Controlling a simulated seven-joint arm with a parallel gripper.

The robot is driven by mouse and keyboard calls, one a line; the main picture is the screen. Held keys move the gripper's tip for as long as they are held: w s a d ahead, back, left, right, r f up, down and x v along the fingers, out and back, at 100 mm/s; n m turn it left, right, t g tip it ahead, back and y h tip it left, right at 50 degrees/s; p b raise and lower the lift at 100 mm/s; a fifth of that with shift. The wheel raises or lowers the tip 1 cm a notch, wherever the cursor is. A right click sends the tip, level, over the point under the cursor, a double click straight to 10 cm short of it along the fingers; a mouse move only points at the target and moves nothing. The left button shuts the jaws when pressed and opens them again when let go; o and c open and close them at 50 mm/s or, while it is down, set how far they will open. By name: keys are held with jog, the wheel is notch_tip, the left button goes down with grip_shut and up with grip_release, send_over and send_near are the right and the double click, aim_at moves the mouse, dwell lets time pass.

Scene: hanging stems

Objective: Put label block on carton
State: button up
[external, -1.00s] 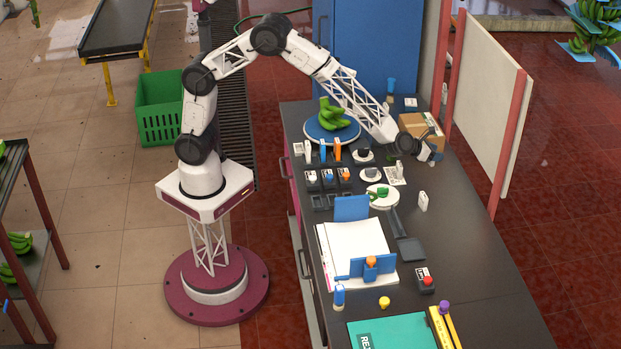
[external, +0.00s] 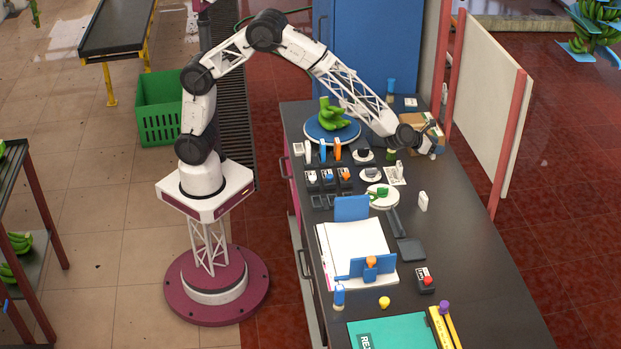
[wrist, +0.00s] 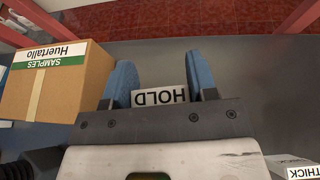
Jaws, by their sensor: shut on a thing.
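In the wrist view, my gripper (wrist: 161,76) has its two blue fingers on either side of a white label block (wrist: 160,96) marked HOLD, which reads upside down. It is shut on this block. The cardboard carton (wrist: 62,84), with a green and white label reading SAMPLES Huertallo, is left of the fingers and apart from the block. In the external view, my gripper (external: 431,147) is at the near side of the carton (external: 421,120) and hides part of it. The block is too small to make out clearly there.
Behind the carton is a pale panel with red posts (external: 487,95). Left of the arm's end, bananas (external: 333,115) lie on a round blue-topped scale (external: 317,133). A small white block (external: 423,201) stands on the dark counter (external: 465,240), whose right side is largely clear.

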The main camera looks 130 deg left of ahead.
jog(key=s+a+r+n+g, duration=0.1)
jog(key=s+a, duration=0.1)
jog(key=s, duration=0.2)
jog(key=s+a+r+n+g+y, duration=0.1)
jog(key=s+a, duration=0.1)
jog(key=s, duration=0.2)
jog(key=s+a+n+g+y, duration=0.1)
jog(key=s+a, duration=0.1)
jog(key=s, duration=0.3)
jog(key=shift+s+a+r+n+g, duration=0.1)
jog(key=shift+a+r+n+g, duration=0.1)
jog(key=shift+r+n+g, duration=0.15)
jog(key=s+a+n+g, duration=0.1)
jog(key=s, duration=0.3)
jog(key=s+a+r+n+g, duration=0.1)
jog(key=s+g, duration=0.1)
jog(key=s, duration=0.3)
jog(key=s+a+n+g, duration=0.1)
jog(key=s+n, duration=0.1)
jog(key=s, duration=0.3)
jog(key=shift+r+g+y, duration=0.25)
jog(key=shift+g+y, duration=0.05)
jog(key=shift+g, duration=0.05)
jog(key=shift+w+a, duration=0.1)
jog(key=shift+a, duration=0.05)
send_over(424, 123)
jog(key=shift+s+d+f, duration=0.3)
jog(key=shift+d+f, duration=0.15)
jog(key=shift+f, duration=0.25)
